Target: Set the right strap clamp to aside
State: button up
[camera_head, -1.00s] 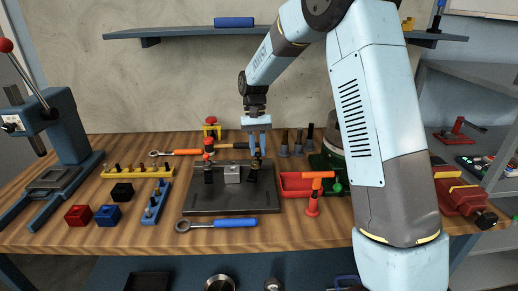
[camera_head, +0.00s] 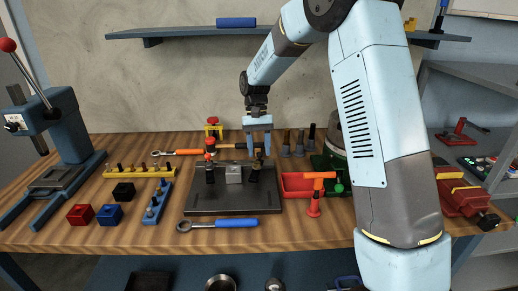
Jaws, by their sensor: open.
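A dark fixture plate (camera_head: 228,203) lies on the bench in the middle. A grey metal block (camera_head: 234,174) sits on it between two upright clamps. The left clamp (camera_head: 210,165) is dark with a red-orange top. The right strap clamp (camera_head: 254,171) is dark and stands just right of the block; its upper part is partly hidden by my gripper. My gripper (camera_head: 257,151) is open, fingers pointing down, directly above and around the top of the right clamp. I cannot tell whether the fingers touch it.
A red tray (camera_head: 297,184) and an orange-red T-handled tool (camera_head: 315,199) stand right of the plate. A blue-handled wrench (camera_head: 232,222) lies in front. Dark tool holders (camera_head: 299,142) stand behind. Bare bench lies at front left.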

jog(key=v, duration=0.7)
jog(key=shift+r, duration=0.2)
jog(key=s+d+r+t, duration=0.3)
jog(key=s+d+r, duration=0.25)
jog(key=s, duration=0.25)
jog(key=s+d+r+t, duration=0.2)
jog(key=s+d+r, duration=0.3)
jog(key=s+r, duration=0.15)
jog(key=s+d+t, duration=0.2)
jog(key=s+d, duration=0.1)
jog(key=s, duration=0.6)
jog(key=s+d+f+m+t, duration=0.1)
jog(key=s+d+t, duration=0.2)
jog(key=s, duration=0.6)
jog(key=shift+s+d+f, duration=0.15)
jog(key=shift+s+d, duration=0.25)
jog(key=shift+d, duration=0.05)
